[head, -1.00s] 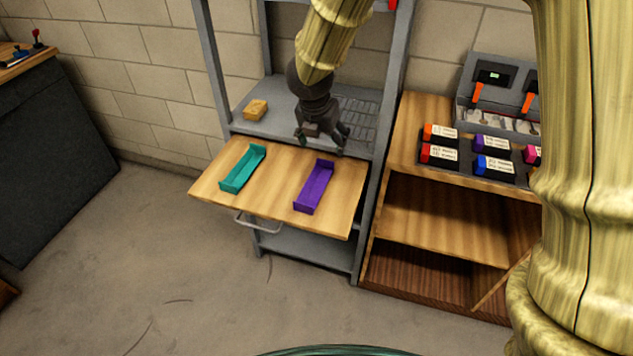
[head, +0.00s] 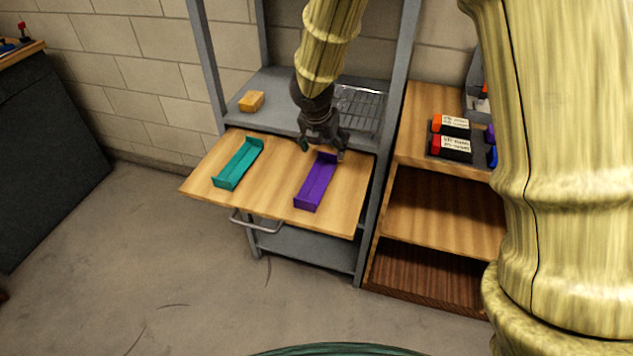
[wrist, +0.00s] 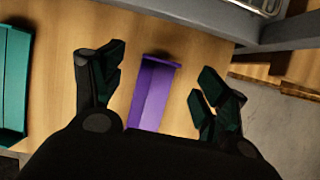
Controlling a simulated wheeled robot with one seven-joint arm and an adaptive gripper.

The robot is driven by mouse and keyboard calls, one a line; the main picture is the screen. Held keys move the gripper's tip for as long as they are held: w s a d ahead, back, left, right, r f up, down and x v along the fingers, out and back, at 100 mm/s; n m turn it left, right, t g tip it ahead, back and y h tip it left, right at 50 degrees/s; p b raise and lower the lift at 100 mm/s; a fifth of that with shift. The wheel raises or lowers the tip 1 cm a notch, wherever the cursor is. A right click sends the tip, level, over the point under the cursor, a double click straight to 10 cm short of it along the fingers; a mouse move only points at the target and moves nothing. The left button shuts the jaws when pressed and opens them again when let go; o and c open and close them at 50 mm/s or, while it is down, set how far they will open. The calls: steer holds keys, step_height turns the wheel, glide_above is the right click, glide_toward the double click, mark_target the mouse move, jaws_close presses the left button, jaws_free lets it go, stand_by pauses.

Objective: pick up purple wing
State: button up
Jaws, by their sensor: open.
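The purple wing (head: 317,183) lies on the wooden pull-out board, its long side running toward the board's front edge. It also shows in the wrist view (wrist: 152,93), between my open fingers, with its near part hidden behind my gripper's body. My gripper (head: 322,148) is open and empty, at the far end of the purple wing. In the wrist view my gripper (wrist: 160,88) has one finger on each side of the wing, with wood showing between each finger and the wing. I cannot tell the exact height above it.
A teal wing (head: 238,164) lies to the left on the same wooden board (head: 275,190). A grey shelf with a yellow block (head: 251,101) and wire rack is behind. A grey post stands close at right, beside a wooden cabinet (head: 440,205) with labelled containers.

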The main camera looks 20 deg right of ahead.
mark_target(327, 155)
steer(key=shift+x, duration=2.75)
steer(key=shift+d, duration=0.1)
steer(key=shift+r, duration=0.1)
steer(key=c, duration=1)
